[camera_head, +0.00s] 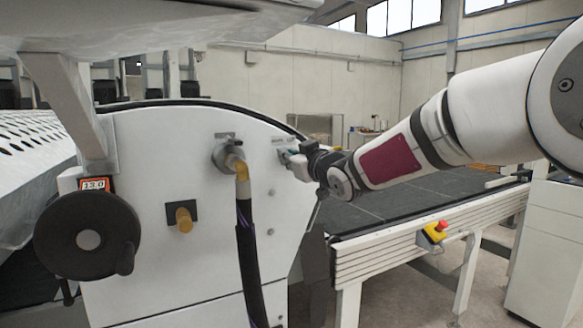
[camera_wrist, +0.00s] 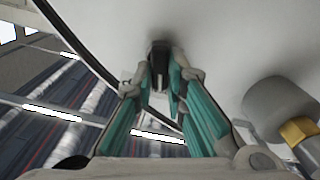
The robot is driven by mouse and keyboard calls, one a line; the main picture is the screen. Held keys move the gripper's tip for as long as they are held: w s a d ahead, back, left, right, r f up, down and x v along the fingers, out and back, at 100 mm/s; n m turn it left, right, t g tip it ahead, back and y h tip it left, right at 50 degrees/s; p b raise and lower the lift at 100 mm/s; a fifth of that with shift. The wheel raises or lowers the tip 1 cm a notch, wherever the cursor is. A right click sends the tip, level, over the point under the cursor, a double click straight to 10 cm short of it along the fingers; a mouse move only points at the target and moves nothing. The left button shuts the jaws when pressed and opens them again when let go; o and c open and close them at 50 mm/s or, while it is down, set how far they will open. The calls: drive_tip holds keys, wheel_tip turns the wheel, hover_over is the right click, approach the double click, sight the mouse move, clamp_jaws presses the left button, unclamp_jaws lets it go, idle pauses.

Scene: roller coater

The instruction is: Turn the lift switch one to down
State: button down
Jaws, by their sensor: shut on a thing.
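The lift switch one (camera_wrist: 160,57) shows in the wrist view as a small dark knob on the white panel, between my fingertips. My gripper (camera_wrist: 161,80) is shut on it, with its teal-padded fingers on either side. In the head view my gripper (camera_head: 287,157) reaches the upper right part of the white machine panel (camera_head: 145,150). There the gripper hides the switch, and I cannot read its position or label.
A pipe fitting (camera_head: 229,155) with a dark hose (camera_head: 247,250) stands out left of my gripper. A black handwheel (camera_head: 88,238) and a brass knob (camera_head: 183,217) are further left. A conveyor (camera_head: 400,203) with a red emergency button (camera_head: 441,226) lies at right.

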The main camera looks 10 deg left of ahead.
drive_tip(key=shift+f+n+b, duration=0.15)
drive_tip(key=shift+n+b, duration=1.05)
drive_tip(key=c, duration=1.6)
unclamp_jaws()
drive_tip(key=shift+s, duration=0.1)
drive_tip(key=v, duration=1.2)
